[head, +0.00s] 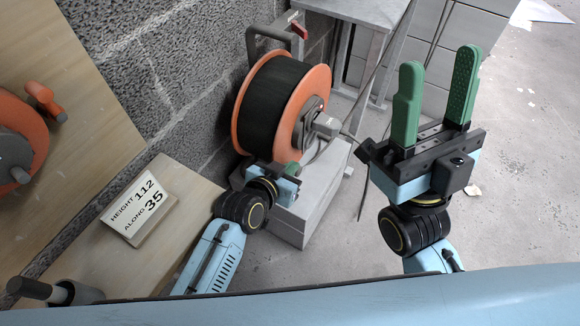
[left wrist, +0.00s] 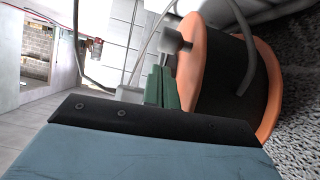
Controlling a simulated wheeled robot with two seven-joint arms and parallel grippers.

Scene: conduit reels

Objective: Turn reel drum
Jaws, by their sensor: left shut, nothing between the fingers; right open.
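The reel drum (head: 272,105), wound in black between orange flanges, stands against the block wall. A grey hub with a pale block-shaped end (head: 322,126) sticks out of its near flange. My left gripper (head: 292,168) is low in front of the drum, below the hub, its green fingers mostly hidden by its own body. In the left wrist view the shut green fingers (left wrist: 160,88) appear beside the orange flange (left wrist: 192,65), below the hub (left wrist: 176,40); I cannot tell whether they touch it. My right gripper (head: 437,72) is open and empty, pointing up, right of the drum.
Grey blocks (head: 291,232) stand under and before the drum. A metal-legged stand (head: 372,14) is behind it. At left are a wooden board (head: 85,110) with another orange reel (head: 30,128), and a card (head: 139,206) reading "HEIGHT 112 ALONG 35". Floor at right is mostly clear.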

